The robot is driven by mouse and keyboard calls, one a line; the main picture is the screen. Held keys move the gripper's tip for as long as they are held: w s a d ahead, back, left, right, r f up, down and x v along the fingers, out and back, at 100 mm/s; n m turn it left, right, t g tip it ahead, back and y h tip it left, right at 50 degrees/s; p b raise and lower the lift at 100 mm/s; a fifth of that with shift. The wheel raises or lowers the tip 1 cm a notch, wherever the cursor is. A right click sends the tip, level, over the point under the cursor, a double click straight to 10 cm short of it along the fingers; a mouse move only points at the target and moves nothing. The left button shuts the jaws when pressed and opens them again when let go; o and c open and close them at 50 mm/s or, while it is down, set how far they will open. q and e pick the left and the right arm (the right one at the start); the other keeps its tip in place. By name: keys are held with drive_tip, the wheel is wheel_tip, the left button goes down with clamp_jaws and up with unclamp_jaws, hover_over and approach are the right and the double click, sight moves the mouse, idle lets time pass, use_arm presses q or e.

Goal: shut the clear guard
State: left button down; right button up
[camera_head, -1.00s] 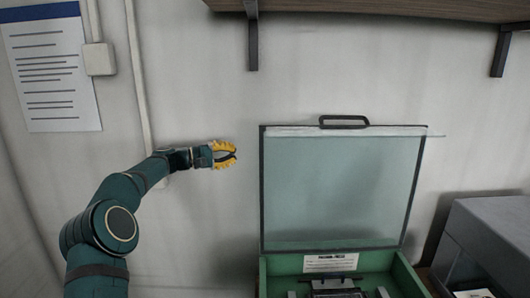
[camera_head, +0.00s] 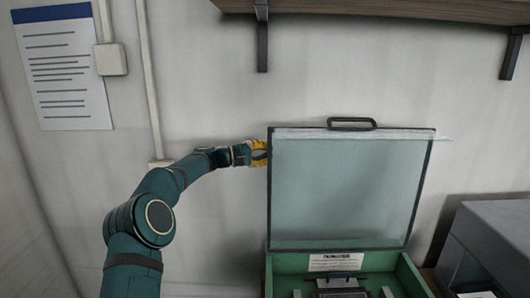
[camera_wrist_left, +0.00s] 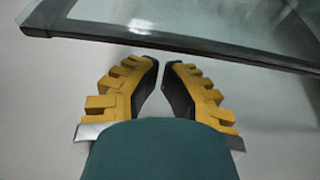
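The clear guard (camera_head: 345,190) stands open and nearly upright, a see-through panel with a dark frame, at the back of a green box (camera_head: 408,280). A dark handle (camera_head: 351,124) is on its top edge. My left gripper (camera_head: 266,153) is beside the guard's left edge, in its upper part. In the left wrist view, the guard's dark frame bar (camera_wrist_left: 180,43) crosses just beyond the yellow fingers (camera_wrist_left: 162,62). Their tips are nearly together with nothing between them; a thin gap shows from the frame. Whether they touch the guard is unclear. My right gripper is out of view.
A shelf (camera_head: 400,12) with brackets hangs above the guard. A grey box (camera_head: 490,245) stands to the right of the green box. A paper notice (camera_head: 65,75) and a pipe (camera_head: 149,80) are on the left wall.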

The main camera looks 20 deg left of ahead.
use_arm(q)
drive_tip(key=shift+s+d, duration=0.25)
drive_tip(key=shift+s, duration=0.3)
drive_tip(key=shift+s+d, duration=0.2)
drive_tip(key=shift+s, duration=0.35)
